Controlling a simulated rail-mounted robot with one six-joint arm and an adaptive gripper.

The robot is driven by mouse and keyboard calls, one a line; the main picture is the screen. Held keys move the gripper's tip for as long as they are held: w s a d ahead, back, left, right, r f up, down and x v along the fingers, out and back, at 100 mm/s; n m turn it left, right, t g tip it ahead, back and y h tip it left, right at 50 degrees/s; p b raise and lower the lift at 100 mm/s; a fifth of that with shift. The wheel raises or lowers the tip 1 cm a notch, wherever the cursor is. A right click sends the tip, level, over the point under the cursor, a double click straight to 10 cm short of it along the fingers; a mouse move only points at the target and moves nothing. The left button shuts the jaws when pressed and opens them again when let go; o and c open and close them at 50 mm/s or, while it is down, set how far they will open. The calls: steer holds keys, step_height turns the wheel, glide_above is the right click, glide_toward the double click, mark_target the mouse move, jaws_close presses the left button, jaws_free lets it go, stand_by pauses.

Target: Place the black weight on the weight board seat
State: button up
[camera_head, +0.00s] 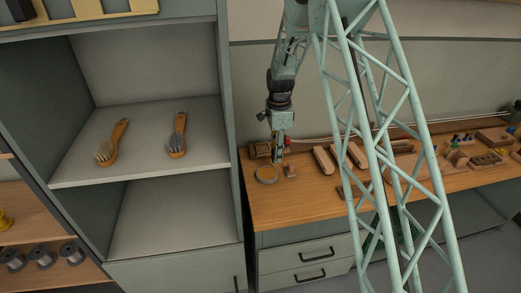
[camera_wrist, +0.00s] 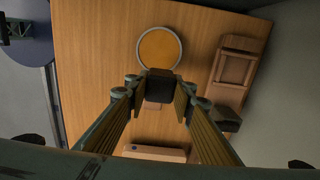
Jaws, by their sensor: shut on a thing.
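My gripper (camera_wrist: 160,92) is shut on a dark, black block, which I take as the black weight (camera_wrist: 160,86). The weight sits between the fingertips, in the middle of the wrist view. In the head view my gripper (camera_head: 279,158) points down over the left end of the wooden workbench, and the weight is too small to make out there. A round orange disc with a pale rim (camera_wrist: 159,48) lies on the bench just beyond the weight; it also shows in the head view (camera_head: 266,174). I cannot tell for sure which item is the weight board seat.
A wooden frame-like piece (camera_wrist: 233,68) lies right of the disc in the wrist view. A wooden block (camera_wrist: 155,153) is below the fingers. Long wooden blocks (camera_head: 324,160) lie right on the bench (camera_head: 300,205). A shelf with two brushes (camera_head: 177,136) stands left.

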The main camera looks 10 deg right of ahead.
steer(key=shift+w, duration=0.1)
glide_above(263, 149)
steer(key=shift+w+f, duration=0.2)
steer(key=shift+f, duration=0.5)
stand_by(0.5)
steer(key=shift+f, duration=0.1)
steer(key=shift+f+b, duration=0.4)
steer(key=shift+f, duration=1.25)
steer(key=shift+f, duration=0.15)
steer(key=o, duration=1.2)
